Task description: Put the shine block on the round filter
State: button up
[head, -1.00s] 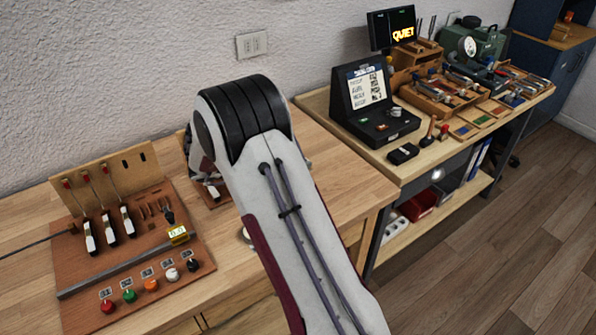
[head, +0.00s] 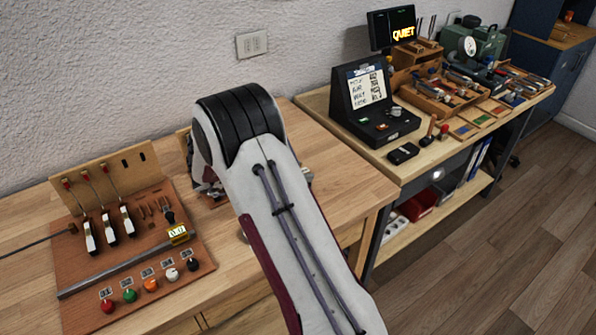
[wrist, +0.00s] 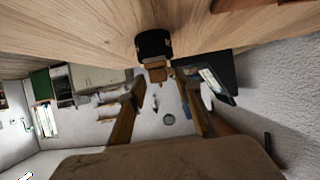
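In the wrist view, which looks upside down, the two fingers of my gripper (wrist: 164,88) stand apart with a clear gap between them. Beyond the fingertips, a black round piece (wrist: 154,44) meets the wooden tabletop, with a small brown block (wrist: 156,72) against it, in line with the gap. I cannot tell whether these are the round filter and the shine block. No contact between fingers and block shows. In the head view my arm hides the gripper and most of the work spot behind it.
A brown board (head: 80,290) with levers and coloured buttons lies left on the wooden table (head: 335,165). A black box with a sign (head: 366,88), a small black case (head: 403,153) and tool trays (head: 440,97) occupy the right bench. The table's right part is bare.

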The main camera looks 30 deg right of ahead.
jog(key=shift+a+r, duration=0.1)
jog(key=shift+r, duration=0.1)
jog(key=v, duration=1.2)
jog(key=shift+f, duration=0.1)
dwell(0.6)
